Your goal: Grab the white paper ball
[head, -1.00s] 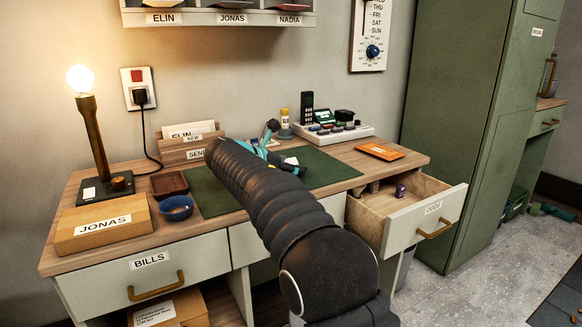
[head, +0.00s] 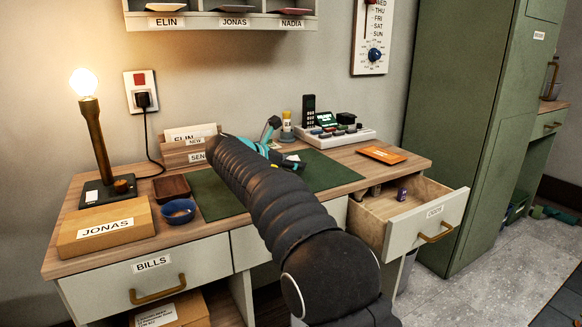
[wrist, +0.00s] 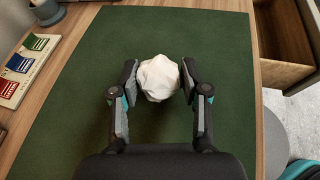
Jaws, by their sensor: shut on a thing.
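The white paper ball (wrist: 158,78) shows in the wrist view, a crumpled round lump between the two fingers of my gripper (wrist: 160,82). The gripper is shut on it, with one finger pad at each side. Below and around it is the green desk mat (wrist: 70,125); I cannot tell whether the ball touches the mat. In the head view my arm reaches over the mat (head: 330,172), and part of my gripper (head: 290,160) shows beyond it. The ball is mostly hidden there.
An open drawer (head: 428,212) sticks out at the desk's right. A lamp (head: 95,140), a JONAS box (head: 105,228) and a blue bowl (head: 178,211) stand at the left. A grey tray with a phone (head: 335,133) is at the back, and an orange folder (head: 380,155) at the right.

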